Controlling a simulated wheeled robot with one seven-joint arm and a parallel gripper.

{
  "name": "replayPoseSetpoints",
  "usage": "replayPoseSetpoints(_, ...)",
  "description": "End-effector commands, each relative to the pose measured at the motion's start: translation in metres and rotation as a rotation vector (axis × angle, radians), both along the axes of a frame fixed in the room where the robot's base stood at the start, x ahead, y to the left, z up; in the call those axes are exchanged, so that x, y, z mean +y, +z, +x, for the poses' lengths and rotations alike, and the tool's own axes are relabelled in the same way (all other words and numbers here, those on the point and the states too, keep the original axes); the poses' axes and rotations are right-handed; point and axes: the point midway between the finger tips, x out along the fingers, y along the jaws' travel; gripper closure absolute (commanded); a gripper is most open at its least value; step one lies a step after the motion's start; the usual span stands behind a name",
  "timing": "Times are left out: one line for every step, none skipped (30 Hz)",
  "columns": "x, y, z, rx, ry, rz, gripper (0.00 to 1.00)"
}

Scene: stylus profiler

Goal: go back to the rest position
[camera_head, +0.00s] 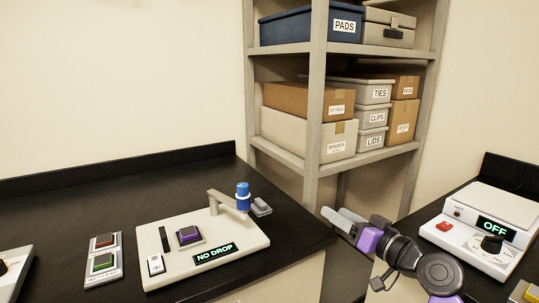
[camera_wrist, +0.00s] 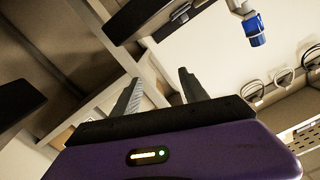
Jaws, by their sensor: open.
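My gripper (camera_head: 338,217) is open and empty, in the gap between the two black counters in the head view. The wrist view also shows the gripper (camera_wrist: 160,84), its two grey fingers apart with nothing between them. The stylus profiler (camera_head: 160,262) stands on the left counter, left of my gripper. It has a white base, a display reading "NO DROP" (camera_head: 215,254), a purple button (camera_head: 189,235) and a blue cylinder (camera_head: 243,196) on a grey arm. The blue cylinder also shows at the top right of the wrist view (camera_wrist: 254,30), apart from the fingers.
A shelf rack (camera_head: 315,110) with labelled boxes stands behind my gripper. On the right counter is a white hot plate (camera_head: 490,206) with an "OFF" display. A panel with red and green buttons (camera_head: 104,263) lies left of the profiler. The counter's back left is clear.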

Motion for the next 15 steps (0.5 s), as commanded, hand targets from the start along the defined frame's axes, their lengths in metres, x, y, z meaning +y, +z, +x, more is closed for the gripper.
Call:
replayPoseSetpoints(-0.007,-0.028,-0.010,0.013,-0.062,0.002,0.48)
replayPoseSetpoints(-0.013,-0.040,-0.016,0.015,-0.101,0.001,0.48)
replayPoseSetpoints(-0.020,-0.055,-0.025,0.017,-0.150,-0.001,0.48)
replayPoseSetpoints(-0.024,-0.066,-0.032,0.018,-0.185,-0.001,0.48)
replayPoseSetpoints(-0.029,-0.076,-0.040,0.017,-0.219,-0.003,0.48)
replayPoseSetpoints(-0.035,-0.090,-0.051,0.016,-0.260,-0.007,0.48)
replayPoseSetpoints(-0.039,-0.099,-0.060,0.013,-0.291,-0.011,0.48)
replayPoseSetpoints(-0.043,-0.108,-0.070,0.011,-0.319,-0.014,0.48)
replayPoseSetpoints(-0.048,-0.118,-0.083,0.004,-0.356,-0.021,0.48)
replayPoseSetpoints(-0.051,-0.126,-0.093,0.001,-0.381,-0.026,0.48)
replayPoseSetpoints(-0.054,-0.133,-0.104,-0.005,-0.405,-0.031,0.48)
replayPoseSetpoints(-0.058,-0.142,-0.119,-0.012,-0.435,-0.040,0.48)
replayPoseSetpoints(-0.060,-0.148,-0.130,-0.018,-0.456,-0.048,0.48)
replayPoseSetpoints(-0.062,-0.154,-0.141,-0.024,-0.477,-0.054,0.48)
replayPoseSetpoints(-0.065,-0.161,-0.157,-0.032,-0.499,-0.065,0.48)
